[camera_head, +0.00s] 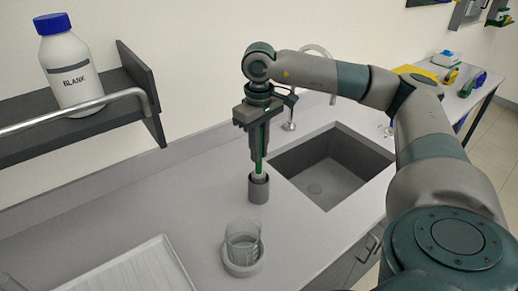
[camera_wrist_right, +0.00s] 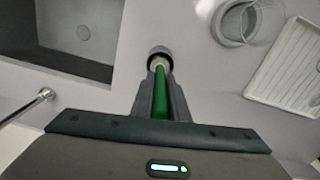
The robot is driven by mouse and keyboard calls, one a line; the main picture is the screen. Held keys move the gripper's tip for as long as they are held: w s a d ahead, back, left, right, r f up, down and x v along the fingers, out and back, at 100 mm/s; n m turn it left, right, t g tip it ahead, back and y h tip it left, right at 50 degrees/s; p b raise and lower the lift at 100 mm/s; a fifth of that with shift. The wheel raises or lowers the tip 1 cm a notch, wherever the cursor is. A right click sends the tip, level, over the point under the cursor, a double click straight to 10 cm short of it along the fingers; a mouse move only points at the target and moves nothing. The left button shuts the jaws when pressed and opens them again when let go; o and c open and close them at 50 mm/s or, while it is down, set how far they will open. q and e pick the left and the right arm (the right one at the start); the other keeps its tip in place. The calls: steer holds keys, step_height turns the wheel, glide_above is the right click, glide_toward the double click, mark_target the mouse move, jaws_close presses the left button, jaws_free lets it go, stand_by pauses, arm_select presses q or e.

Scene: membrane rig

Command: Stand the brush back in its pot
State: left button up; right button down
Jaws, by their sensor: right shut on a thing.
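The brush (camera_head: 261,139) has a green handle and is upright in the head view. My right gripper (camera_head: 258,156) is shut on its handle from above. The brush's pale lower end is at the mouth of the small grey pot (camera_head: 259,190), which stands on the counter left of the sink. In the right wrist view the green brush (camera_wrist_right: 160,95) runs between the fingers of my right gripper (camera_wrist_right: 160,88) towards the pot (camera_wrist_right: 160,54). How deep the brush sits in the pot is hidden. My left gripper is not in view.
A glass beaker (camera_head: 242,241) stands in a round grey holder in front of the pot. A white ribbed tray (camera_head: 140,272) lies at the front left. The sink (camera_head: 330,165) is right of the pot. A bottle marked BLANK (camera_head: 71,70) stands on the shelf with a rail.

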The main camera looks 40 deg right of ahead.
steer(key=c, duration=1.6)
jaws_free()
steer(key=shift+c, duration=0.2)
steer(key=shift+r, duration=0.15)
step_height(320, 180, up, 9)
steer(key=shift+f+b, duration=0.15)
steer(key=shift+b, duration=1.1)
step_height(320, 180, up, 7)
steer(key=shift+f+p, duration=0.2)
steer(key=shift+p, duration=0.7)
steer(key=shift+r, duration=0.9)
